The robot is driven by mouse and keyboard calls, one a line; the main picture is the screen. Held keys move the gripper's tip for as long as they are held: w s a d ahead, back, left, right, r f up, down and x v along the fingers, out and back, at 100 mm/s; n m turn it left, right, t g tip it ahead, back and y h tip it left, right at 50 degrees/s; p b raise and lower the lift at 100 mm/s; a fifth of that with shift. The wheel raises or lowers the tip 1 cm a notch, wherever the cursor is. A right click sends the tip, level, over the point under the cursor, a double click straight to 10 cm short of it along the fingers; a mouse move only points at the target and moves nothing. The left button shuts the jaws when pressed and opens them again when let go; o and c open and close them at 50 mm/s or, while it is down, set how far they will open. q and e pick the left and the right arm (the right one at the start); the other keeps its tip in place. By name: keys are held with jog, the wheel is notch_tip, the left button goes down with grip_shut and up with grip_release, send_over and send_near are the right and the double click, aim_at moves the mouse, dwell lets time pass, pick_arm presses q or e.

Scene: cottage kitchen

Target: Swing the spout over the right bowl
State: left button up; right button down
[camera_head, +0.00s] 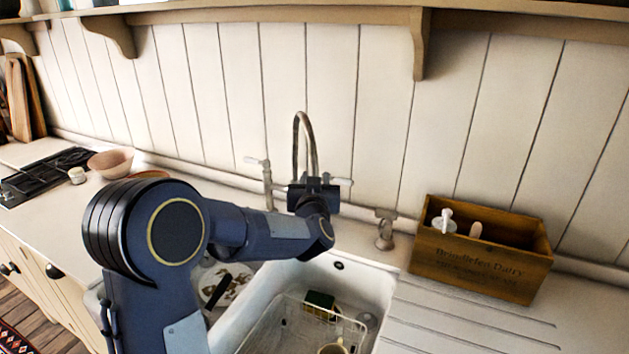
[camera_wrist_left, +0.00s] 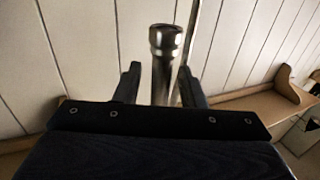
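The tap's metal gooseneck spout (camera_head: 299,122) rises behind the sink, and its lower front part is hidden by my left gripper (camera_head: 313,184). In the left wrist view the spout (camera_wrist_left: 165,60) stands between the two fingers of my left gripper (camera_wrist_left: 160,80). The fingers are apart, with a clear gap on the left; the right finger is close to the spout, and contact cannot be told. The white sink's right bowl (camera_head: 362,284) holds a wire rack. The left bowl, with a patterned plate (camera_head: 215,284), is mostly hidden by my arm. My right gripper is out of view.
The tap has white-tipped levers (camera_head: 254,160) on both sides. A wooden crate (camera_head: 478,265) with brushes or bottles stands right of the sink, behind the ribbed drainboard (camera_head: 450,318). A small metal fitting (camera_head: 385,236) stands between. A pink bowl (camera_head: 111,163) and hob (camera_head: 45,178) are left.

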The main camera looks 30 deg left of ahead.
pick_arm(q)
jog(key=b+v, duration=0.1)
jog(key=v, duration=0.6)
jog(key=shift+s+d, duration=0.2)
jog(key=shift+s, duration=0.15)
dwell(0.4)
jog(key=s+d+f+m+g+h, duration=0.1)
jog(key=s+d+f+g+h, duration=0.2)
jog(key=s, duration=0.7)
jog(key=s+d+f+m+g+h, duration=0.1)
jog(key=s+d+f+g+h, duration=0.2)
jog(key=s, duration=0.7)
jog(key=s+d+f+m+g+h, duration=0.1)
jog(key=s+d+f+g+h, duration=0.2)
jog(key=s, duration=0.7)
notch_tip(320, 180, down, 4)
jog(key=shift+s+r+g+h, duration=0.1)
jog(key=shift+s+g+h, duration=0.15)
jog(key=shift+g+h, duration=0.8)
